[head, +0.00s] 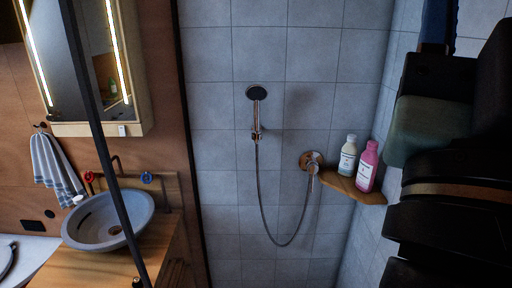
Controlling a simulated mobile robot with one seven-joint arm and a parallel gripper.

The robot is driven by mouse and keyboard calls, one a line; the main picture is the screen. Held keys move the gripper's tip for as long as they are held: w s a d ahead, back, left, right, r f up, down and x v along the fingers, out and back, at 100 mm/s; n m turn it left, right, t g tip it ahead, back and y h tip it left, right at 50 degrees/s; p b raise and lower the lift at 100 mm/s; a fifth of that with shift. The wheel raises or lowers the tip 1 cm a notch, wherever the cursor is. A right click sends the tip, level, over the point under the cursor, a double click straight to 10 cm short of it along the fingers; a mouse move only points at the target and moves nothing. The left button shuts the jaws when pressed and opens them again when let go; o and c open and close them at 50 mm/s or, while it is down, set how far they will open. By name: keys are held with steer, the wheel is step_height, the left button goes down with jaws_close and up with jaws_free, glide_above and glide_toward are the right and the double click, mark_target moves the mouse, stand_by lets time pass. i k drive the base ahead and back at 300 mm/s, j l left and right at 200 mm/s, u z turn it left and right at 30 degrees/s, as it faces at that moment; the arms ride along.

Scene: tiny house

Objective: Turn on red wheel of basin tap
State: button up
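The red wheel (89,177) of the basin tap is small and sits at the left of the tap, behind the basin. The blue wheel (147,178) is to the right of it. The dark tap spout (118,165) rises between the two wheels. The round grey basin (108,222) stands on a wooden counter (165,247) at the lower left. Parts of my arm fill the right side of the head view, far from the tap. My gripper's fingers do not show, and nothing seen there tells what it holds.
A thin dark post (108,174) crosses in front of the basin, and another (190,150) stands right of the counter. A lit mirror cabinet (95,128) hangs above. A hand shower (256,95) and a corner shelf (345,189) with two bottles are at the tiled wall.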

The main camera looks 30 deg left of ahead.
mark_target(91, 172)
steer(key=j+u, duration=0.3)
steer(key=i+j+u, duration=0.1)
steer(key=j+u, duration=0.15)
steer(key=j, duration=0.2)
steer(key=i+j+u, duration=0.1)
steer(key=j+u, duration=0.2)
steer(key=i+j+u, duration=0.35)
steer(key=j+u, duration=0.2)
steer(key=i+j+u, duration=0.1)
steer(key=i+j, duration=1.15)
steer(key=i, duration=0.15)
